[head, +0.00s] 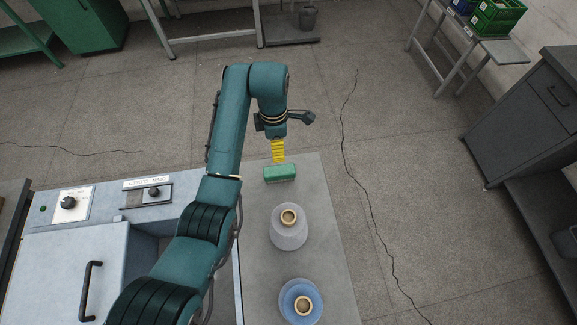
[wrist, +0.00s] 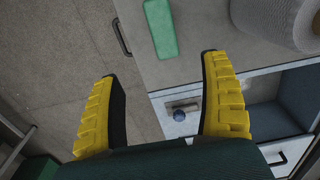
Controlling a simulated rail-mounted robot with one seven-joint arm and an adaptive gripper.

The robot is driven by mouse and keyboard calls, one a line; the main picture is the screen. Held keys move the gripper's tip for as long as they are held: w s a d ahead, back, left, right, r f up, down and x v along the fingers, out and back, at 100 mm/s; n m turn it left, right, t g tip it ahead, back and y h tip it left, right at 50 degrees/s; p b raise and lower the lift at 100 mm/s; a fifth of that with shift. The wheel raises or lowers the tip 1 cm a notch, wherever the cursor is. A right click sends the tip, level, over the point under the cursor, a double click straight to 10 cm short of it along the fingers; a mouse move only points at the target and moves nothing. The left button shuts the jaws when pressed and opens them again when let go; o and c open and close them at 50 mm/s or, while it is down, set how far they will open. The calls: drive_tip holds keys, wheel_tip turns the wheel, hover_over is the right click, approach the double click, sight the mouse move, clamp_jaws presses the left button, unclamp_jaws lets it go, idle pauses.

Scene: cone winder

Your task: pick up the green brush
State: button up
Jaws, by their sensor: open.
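The green brush (head: 280,174) is a small green block lying near the far end of the grey tabletop (head: 258,215). My gripper (head: 279,159) has yellow ribbed fingers and appears just above and behind the brush in the head view. In the wrist view my gripper (wrist: 161,68) is spread wide with nothing between its fingers. I cannot tell whether a finger touches the brush.
A whitish yarn cone (head: 290,238) and a blue yarn cone (head: 287,301) stand on the tabletop nearer than the brush. The machine panel with a black knob (head: 68,203) and a black handle (head: 90,290) is at left. Floor lies open to the right.

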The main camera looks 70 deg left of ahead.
drive_tip(key=b, duration=0.2)
hover_over(279, 170)
drive_tip(key=f, duration=0.9)
drive_tip(key=shift+a+f, duration=0.3)
drive_tip(key=shift+f, duration=0.1)
drive_tip(key=f, duration=0.2)
drive_tip(key=f+b, duration=0.1)
drive_tip(key=f, duration=0.3)
drive_tip(key=shift+d, duration=0.25)
drive_tip(key=c, duration=1.3)
